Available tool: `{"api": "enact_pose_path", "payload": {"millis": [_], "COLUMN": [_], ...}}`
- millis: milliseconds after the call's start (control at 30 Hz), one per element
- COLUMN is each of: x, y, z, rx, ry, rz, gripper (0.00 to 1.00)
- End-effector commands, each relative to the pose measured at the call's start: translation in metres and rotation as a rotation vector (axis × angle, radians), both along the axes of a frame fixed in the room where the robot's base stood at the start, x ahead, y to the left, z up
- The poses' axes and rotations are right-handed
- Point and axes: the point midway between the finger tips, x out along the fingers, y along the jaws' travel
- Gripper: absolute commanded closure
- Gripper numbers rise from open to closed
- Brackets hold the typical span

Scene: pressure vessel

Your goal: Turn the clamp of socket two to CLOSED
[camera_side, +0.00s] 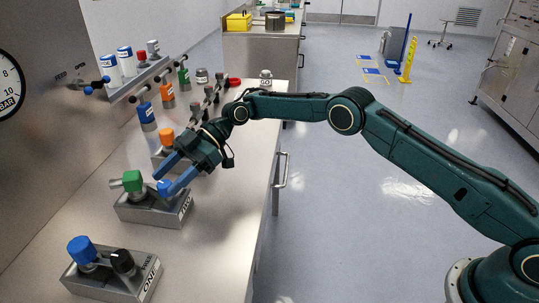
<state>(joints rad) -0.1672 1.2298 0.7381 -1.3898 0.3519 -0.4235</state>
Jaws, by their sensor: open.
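The socket two block (150,212) is the middle metal block on the bench, with a green-capped part (132,181) on its left. The nearer block (112,283) carries a blue knob (81,250) and a black clamp knob (122,262).
A further block with an orange knob (166,137) stands behind my gripper. Several coloured bottles and a wall rack (140,77) stand at the back left. A pressure gauge (10,88) is on the left wall. The bench front between the blocks is clear.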

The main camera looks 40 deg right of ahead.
Motion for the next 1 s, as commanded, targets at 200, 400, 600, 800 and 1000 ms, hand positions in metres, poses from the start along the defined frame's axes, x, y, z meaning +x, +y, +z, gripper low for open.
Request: {"api": "enact_pose_path", "payload": {"millis": [200,400,600,800,1000], "x": [0.005,0.005,0.006,0.006,0.006], "y": [-0.027,-0.043,-0.046,-0.046,-0.046], "z": [0.011,0.017,0.019,0.019,0.022], "rx": [0.000,-0.002,-0.002,-0.002,0.007], "ry": [0.000,-0.002,-0.002,-0.002,0.003], "rz": [-0.003,-0.006,-0.006,-0.006,-0.019], "gripper": [0.49,0.49,0.49,0.48,0.48]}}
